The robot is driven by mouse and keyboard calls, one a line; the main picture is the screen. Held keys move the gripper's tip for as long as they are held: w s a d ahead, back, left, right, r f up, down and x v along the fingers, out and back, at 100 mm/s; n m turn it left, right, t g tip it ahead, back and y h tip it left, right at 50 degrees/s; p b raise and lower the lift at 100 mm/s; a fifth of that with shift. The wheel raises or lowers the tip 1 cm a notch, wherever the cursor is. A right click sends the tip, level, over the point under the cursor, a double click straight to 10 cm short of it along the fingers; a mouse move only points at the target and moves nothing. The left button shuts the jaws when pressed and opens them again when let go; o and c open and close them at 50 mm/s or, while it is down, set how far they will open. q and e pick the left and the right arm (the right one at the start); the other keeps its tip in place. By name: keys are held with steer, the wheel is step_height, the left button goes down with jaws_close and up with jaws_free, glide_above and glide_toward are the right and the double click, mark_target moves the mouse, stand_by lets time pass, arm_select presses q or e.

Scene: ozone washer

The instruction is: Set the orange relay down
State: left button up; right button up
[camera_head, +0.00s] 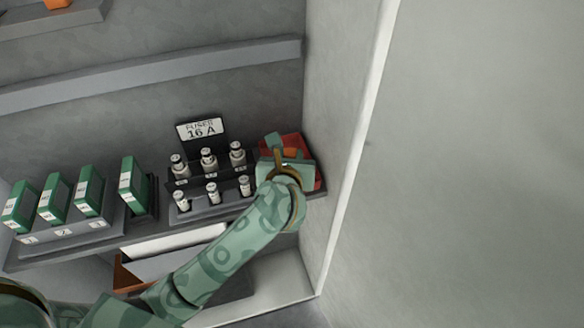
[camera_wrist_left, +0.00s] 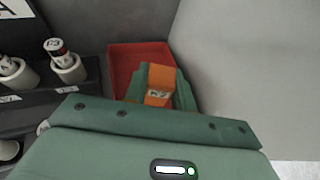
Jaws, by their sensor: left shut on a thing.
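The orange relay (camera_wrist_left: 158,82) is between the green fingers of my left gripper (camera_head: 287,158), and a pale label shows on it. The left gripper is shut on it. In the head view only a small piece of the relay (camera_head: 290,152) shows past the gripper. A red tray (camera_wrist_left: 122,60) lies under and around the relay in the wrist view, and its red rim (camera_head: 318,183) also shows in the head view. I cannot tell whether the relay touches the tray floor. My right gripper is not in view.
A fuse rack (camera_head: 222,195) with several fuses and a "16 A" sign (camera_head: 200,130) stands just left of the tray. Several green relays (camera_head: 88,191) stand further left on the shelf. The cabinet's side wall (camera_head: 335,100) is close on the right.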

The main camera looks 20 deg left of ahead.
arm_select(q)
steer(key=shift+w+f, duration=0.25)
steer(key=shift+f, duration=0.1)
steer(key=shift+w+f+b, duration=0.1)
steer(key=shift+f+b, duration=0.45)
steer(key=shift+f, duration=1)
steer(key=shift+f, duration=0.15)
steer(key=o, duration=1)
steer(key=shift+s+d+r, duration=0.1)
steer(key=shift+s+r, duration=0.1)
steer(key=shift+r, duration=0.1)
steer(key=p+v, duration=0.2)
steer(key=v, duration=0.9)
steer(key=shift+s+d+r, duration=0.1)
steer(key=shift+s, duration=0.15)
